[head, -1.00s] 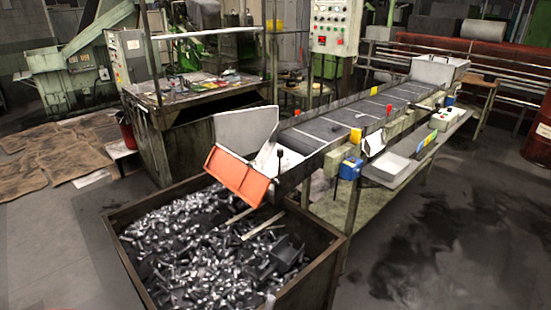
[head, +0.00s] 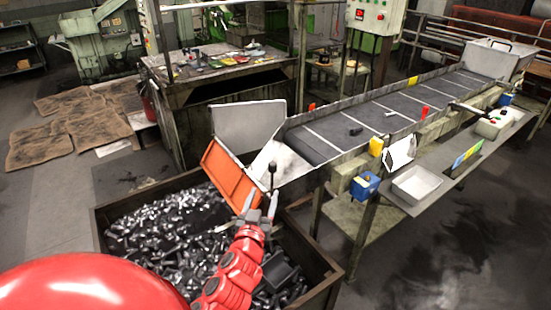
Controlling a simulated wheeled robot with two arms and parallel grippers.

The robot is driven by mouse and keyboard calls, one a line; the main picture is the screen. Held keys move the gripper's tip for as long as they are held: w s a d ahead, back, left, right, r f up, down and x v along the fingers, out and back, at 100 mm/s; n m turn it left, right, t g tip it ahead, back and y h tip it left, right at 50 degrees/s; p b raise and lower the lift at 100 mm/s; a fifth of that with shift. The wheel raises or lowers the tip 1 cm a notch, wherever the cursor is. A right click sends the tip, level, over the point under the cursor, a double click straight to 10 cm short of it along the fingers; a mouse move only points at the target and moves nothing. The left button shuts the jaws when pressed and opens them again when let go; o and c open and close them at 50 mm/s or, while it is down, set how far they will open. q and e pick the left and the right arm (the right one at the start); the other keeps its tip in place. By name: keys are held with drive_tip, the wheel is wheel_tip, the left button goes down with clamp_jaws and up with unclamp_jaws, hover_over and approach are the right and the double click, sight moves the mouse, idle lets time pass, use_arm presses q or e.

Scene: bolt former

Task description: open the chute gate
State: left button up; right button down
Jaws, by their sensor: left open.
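The orange chute gate (head: 231,176) is a flat panel tilted across the lower left end of the conveyor chute (head: 281,160), above the bin. A thin dark lever with a black knob (head: 272,167) stands upright at the chute mouth, right of the orange panel. My left gripper (head: 261,203) is red with grey fingers, open, just below the lever and by the panel's lower right corner. The lever's foot is hidden behind the fingers. I cannot tell whether the fingers touch it. My right gripper is not in view.
A metal bin (head: 325,270) full of bolts lies under the chute. The conveyor belt (head: 375,118) runs up to the back right, with a few dark parts on it. A blue box (head: 365,186) and a white tray (head: 417,185) sit on its right side. A workbench (head: 215,75) stands behind.

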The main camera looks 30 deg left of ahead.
sight(272, 167)
use_arm(q)
drive_tip(key=p+x, duration=0.2)
drive_tip(key=x, duration=1.3)
drive_tip(key=shift+w+a+r, duration=0.15)
drive_tip(key=shift+w+a, duration=0.05)
drive_tip(key=shift+a, duration=0.05)
drive_tip(key=shift+x, duration=0.85)
drive_tip(key=c, duration=1)
drive_tip(key=shift+d, duration=0.1)
